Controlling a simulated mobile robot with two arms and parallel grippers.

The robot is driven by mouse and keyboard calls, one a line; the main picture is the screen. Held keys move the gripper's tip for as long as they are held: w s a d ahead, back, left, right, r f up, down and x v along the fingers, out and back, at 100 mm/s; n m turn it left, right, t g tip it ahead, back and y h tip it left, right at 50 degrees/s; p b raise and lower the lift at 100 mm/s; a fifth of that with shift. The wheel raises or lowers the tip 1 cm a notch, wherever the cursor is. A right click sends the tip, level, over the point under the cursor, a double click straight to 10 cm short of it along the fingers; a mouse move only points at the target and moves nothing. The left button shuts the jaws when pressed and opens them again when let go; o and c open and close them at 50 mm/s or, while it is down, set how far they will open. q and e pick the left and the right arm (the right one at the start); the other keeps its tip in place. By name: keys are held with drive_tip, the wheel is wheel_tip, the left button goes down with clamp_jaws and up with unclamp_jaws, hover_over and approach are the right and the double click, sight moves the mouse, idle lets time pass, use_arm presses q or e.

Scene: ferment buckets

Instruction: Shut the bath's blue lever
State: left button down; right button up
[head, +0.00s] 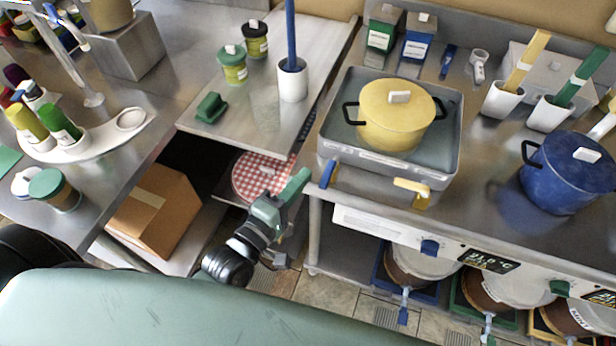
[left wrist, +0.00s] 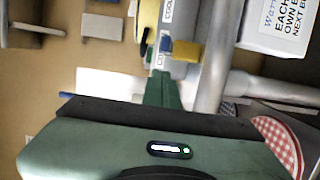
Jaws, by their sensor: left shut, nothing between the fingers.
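The grey metal bath (head: 325,125) stands on the counter with a yellow lidded pot (head: 393,105) in it. Its blue lever (head: 328,174) is at the left of its front wall and sticks outward. A yellow lever (head: 412,189) at the right lies across the front. My left gripper (head: 303,178) is shut and empty, its green tip just left of the blue lever with a small apparent gap; I cannot tell if they touch. In the left wrist view the shut fingers (left wrist: 164,76) point toward a small blue piece (left wrist: 164,42) beside a yellow block (left wrist: 187,50). My right gripper is not in view.
A blue pot (head: 568,170) stands right of the bath. White holders (head: 502,100) with paddles stand behind it. A side table (head: 250,140) is on the left, with a red checked cloth (head: 250,180) below. Lidded buckets (head: 405,262) are under the counter.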

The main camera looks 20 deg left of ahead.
use_arm(q)
drive_tip(key=shift+s+d, duration=0.1)
drive_tip(key=shift+d, duration=0.8)
